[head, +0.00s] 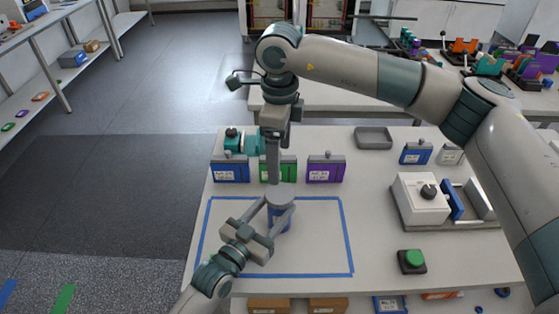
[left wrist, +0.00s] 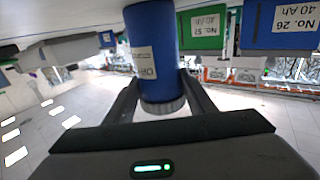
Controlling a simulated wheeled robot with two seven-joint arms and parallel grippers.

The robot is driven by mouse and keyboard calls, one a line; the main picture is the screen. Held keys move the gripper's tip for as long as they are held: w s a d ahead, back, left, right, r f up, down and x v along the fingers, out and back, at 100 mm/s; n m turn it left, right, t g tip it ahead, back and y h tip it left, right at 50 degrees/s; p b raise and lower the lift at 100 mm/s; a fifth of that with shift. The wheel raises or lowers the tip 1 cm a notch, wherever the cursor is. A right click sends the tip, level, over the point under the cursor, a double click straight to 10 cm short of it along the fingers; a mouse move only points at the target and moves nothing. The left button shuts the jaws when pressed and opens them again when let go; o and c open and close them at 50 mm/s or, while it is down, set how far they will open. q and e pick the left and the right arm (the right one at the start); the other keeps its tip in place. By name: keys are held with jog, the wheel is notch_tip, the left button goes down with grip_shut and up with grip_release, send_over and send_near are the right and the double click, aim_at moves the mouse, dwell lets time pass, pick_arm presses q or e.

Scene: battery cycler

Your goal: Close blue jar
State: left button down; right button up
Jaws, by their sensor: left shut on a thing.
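The blue jar (head: 280,220) stands inside the blue tape outline on the table. A grey round lid (head: 280,194) sits at its top. The left wrist view, turned upside down, shows the jar's blue body (left wrist: 152,40) with a white label and the ribbed grey lid (left wrist: 163,107) at its end. My left gripper (head: 272,214) is shut around the jar from the front left, with a finger on each side. My right gripper (head: 274,172) points straight down over the lid. It shows edge-on, so its opening and any contact with the lid are unclear.
Blue (head: 230,173), green (head: 264,174) and purple (head: 325,173) battery boxes stand in a row behind the jar. A white device (head: 418,200) and a green button (head: 413,259) are at right. The blue tape (head: 347,235) encloses free table right of the jar.

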pick_arm(q)
jog(key=c, duration=0.7)
grip_release()
jog(key=shift+s+a, duration=0.1)
jog(key=shift+s+a+f, duration=0.1)
jog(key=shift+s+a, duration=0.2)
jog(key=shift+s, duration=0.15)
pick_arm(e)
notch_tip(320, 180, down, 5)
jog(key=b, duration=0.5)
pick_arm(q)
jog(key=shift+v, duration=8.05)
pick_arm(e)
jog(key=shift+f, duration=0.1)
